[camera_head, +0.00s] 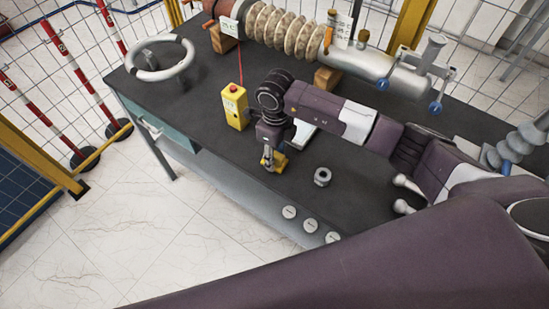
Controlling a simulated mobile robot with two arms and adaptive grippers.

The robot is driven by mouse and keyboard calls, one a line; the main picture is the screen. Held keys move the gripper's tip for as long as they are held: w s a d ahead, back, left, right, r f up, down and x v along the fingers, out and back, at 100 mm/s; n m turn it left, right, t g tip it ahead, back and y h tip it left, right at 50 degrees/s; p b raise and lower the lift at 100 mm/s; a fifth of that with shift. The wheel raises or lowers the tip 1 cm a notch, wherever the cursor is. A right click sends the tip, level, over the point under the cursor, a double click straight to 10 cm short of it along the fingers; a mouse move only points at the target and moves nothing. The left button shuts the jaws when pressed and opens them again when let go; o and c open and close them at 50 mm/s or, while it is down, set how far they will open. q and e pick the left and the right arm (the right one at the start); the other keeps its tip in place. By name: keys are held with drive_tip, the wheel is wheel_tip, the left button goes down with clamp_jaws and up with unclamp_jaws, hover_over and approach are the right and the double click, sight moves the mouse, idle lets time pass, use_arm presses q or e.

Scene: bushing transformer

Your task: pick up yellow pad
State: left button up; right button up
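A small yellow piece (281,162), which looks like the yellow pad, is at the dark workbench top (220,145), near its front edge. My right gripper (269,160) points down right at it, and its fingertips overlap the yellow piece in the head view. The fingers are small and partly hide the piece, so I cannot tell whether they are closed on it or whether it touches the bench. My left gripper is not in view.
A yellow box with a red button (235,106) stands just left of my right gripper. A metal nut (322,177) lies to the right. A handwheel (160,60) is at the far left, and a ribbed bushing (285,30) lies along the back.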

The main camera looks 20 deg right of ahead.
sight(275, 154)
drive_tip(key=c, duration=0.5)
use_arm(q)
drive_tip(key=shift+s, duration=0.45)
use_arm(e)
drive_tip(key=shift+r, duration=0.5)
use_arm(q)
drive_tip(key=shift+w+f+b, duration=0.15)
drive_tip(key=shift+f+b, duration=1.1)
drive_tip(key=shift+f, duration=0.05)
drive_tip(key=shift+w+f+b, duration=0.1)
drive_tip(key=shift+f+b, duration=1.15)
use_arm(e)
wheel_tip(275, 154, up, 19)
